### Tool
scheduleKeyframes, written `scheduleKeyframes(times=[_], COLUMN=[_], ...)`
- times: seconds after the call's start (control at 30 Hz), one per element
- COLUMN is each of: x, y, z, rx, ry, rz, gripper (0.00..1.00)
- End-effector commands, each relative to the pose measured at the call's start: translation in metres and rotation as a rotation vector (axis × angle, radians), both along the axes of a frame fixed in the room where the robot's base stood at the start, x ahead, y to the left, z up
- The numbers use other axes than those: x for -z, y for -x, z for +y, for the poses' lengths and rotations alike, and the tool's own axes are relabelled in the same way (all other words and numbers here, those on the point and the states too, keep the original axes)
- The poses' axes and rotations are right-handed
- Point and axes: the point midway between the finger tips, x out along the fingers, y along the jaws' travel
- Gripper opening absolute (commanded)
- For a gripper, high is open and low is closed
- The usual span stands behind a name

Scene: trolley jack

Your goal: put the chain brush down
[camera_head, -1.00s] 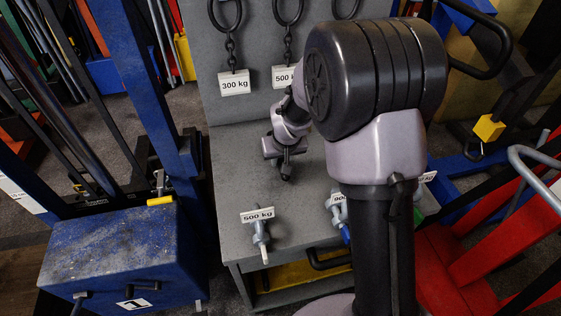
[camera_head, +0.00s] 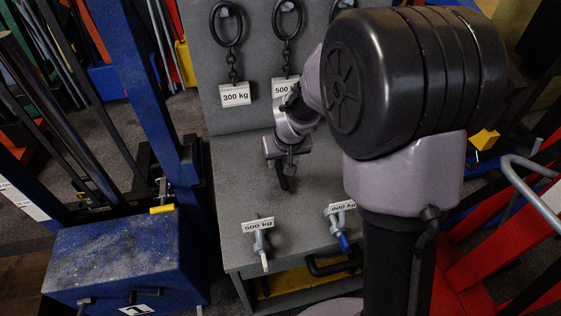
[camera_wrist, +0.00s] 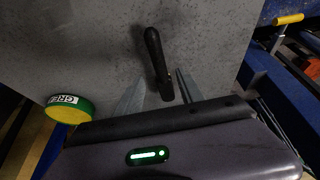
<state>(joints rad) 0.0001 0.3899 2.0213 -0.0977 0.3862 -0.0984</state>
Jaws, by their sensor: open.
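The chain brush (camera_wrist: 153,48) is a slim black-handled tool in the wrist view, lying against the grey bench top. Its near end sits between the two grey fingers of my gripper (camera_wrist: 160,82), with a visible gap on each side. My gripper is open. In the head view my gripper (camera_head: 287,163) is low over the grey bench top (camera_head: 235,180), pointing down. A dark piece, apparently the brush (camera_head: 284,183), shows just below it. I cannot tell there whether the brush touches the bench.
Two clamps with weight tags, a 500 kg clamp (camera_head: 259,242) and another clamp (camera_head: 341,226), lie near the bench's front edge. Chains with tags (camera_head: 234,94) hang on the back panel. A green-yellow tin (camera_wrist: 70,107) is left in the wrist view. Blue machinery (camera_head: 125,255) stands left.

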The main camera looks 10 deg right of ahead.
Motion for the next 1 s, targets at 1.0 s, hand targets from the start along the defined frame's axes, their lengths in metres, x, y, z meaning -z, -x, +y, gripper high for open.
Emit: scheduleKeyframes(times=[1.0], x=[-0.177], y=[0.271], z=[0.039], rx=[0.309], ry=[-0.336], rz=[-0.085], gripper=[0.45])
